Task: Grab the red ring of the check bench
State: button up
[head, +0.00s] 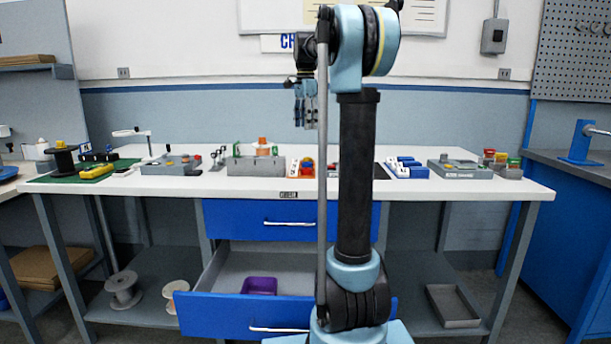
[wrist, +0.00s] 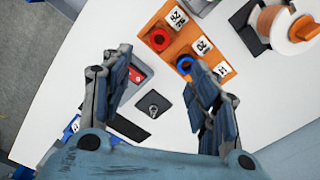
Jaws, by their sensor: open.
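The red ring (wrist: 158,39) lies in a round seat of an orange holder (wrist: 176,22), seen in the wrist view. A blue ring (wrist: 184,64) sits in the same holder beside it. White number tags stand along the holder's edge. My gripper (wrist: 160,60) is open and empty, its two fingers apart above the bench, with the red ring a little beyond the fingertips in the picture. In the head view my gripper (head: 306,108) hangs above the white bench (head: 235,183), and the orange holder (head: 293,167) is partly hidden by my arm.
A copper-coloured spool (wrist: 272,20) stands near the holder. A small dark square plate (wrist: 153,104) lies between the fingers in the wrist view. Grey trays (head: 460,168) and blue blocks (head: 408,168) stand on the bench. A drawer (head: 245,312) below is open, with a purple bin inside.

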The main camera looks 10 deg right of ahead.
send_over(307, 171)
jog(key=w, duration=0.2)
notch_tip(307, 171, down, 12)
jog(key=shift+a, duration=0.15)
jog(key=shift+w+d+f, duration=0.1)
jog(key=shift+d+f, duration=0.05)
jog(key=shift+f, duration=1.2)
jog(key=shift+d+f, duration=0.1)
jog(key=shift+f, duration=1.25)
jog(key=c, duration=1.2)
